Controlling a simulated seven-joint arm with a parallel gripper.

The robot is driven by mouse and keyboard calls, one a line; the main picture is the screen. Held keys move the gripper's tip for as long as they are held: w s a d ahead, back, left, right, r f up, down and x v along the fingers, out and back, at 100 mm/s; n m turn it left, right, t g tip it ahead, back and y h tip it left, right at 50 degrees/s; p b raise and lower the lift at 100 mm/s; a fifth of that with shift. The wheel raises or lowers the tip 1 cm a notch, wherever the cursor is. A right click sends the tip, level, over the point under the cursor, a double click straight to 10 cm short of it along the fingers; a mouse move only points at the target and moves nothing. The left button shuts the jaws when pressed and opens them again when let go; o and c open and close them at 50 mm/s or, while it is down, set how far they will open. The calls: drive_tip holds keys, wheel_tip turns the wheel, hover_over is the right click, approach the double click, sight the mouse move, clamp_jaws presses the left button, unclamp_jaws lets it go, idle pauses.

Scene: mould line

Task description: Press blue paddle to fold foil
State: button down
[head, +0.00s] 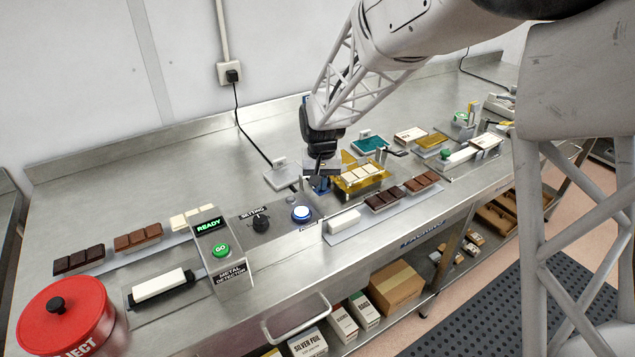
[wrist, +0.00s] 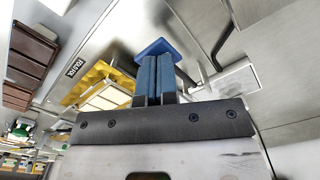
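The blue paddle (head: 319,185) is at the middle of the bench, beside the left end of the gold foil (head: 349,158). In the wrist view the paddle (wrist: 156,46) shows as a flat blue plate just beyond my fingertips. My gripper (head: 318,170) points down over the paddle; its two blue fingers (wrist: 156,70) are side by side with almost no gap. I cannot tell whether the tips touch the paddle. A pale segmented bar (head: 362,175) lies on the foil, whose back edge stands up; both also show in the wrist view.
Left of the foil are a blue-white button (head: 301,213), a black knob (head: 260,222) and the metal detector (head: 212,240). Chocolate bars (head: 384,200) lie in front. A red reject bin (head: 62,315) stands at the front left. The back left bench is clear.

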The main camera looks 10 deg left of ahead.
drive_tip(key=shift+f, duration=1.35)
drive_tip(key=shift+r, duration=5)
